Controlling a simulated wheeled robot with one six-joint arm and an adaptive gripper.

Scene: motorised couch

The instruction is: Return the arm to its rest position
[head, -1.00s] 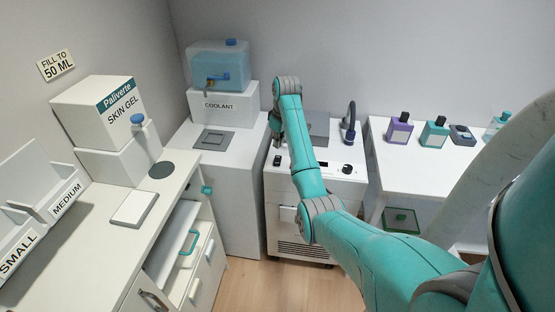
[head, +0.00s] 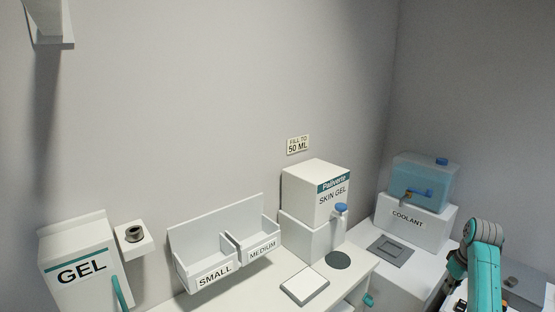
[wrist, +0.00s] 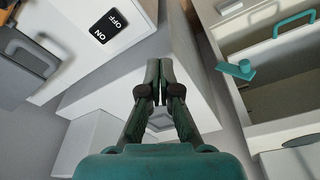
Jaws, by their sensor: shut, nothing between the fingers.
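My arm (head: 486,270) is teal with grey joints and shows at the lower right of the head view, beside the coolant stand. Its end bends down there, and the fingertips are hard to make out. In the wrist view my gripper (wrist: 159,75) has its two dark fingers together, with nothing between them. It hangs in free space above a pale cabinet, touching nothing that I can see.
An ON/OFF switch (wrist: 108,27) is left of the fingers; an open drawer with a teal handle (wrist: 295,22) is right. The coolant tank (head: 424,180), skin gel box (head: 312,205), SMALL/MEDIUM bins (head: 221,250) and GEL box (head: 75,278) line the walls.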

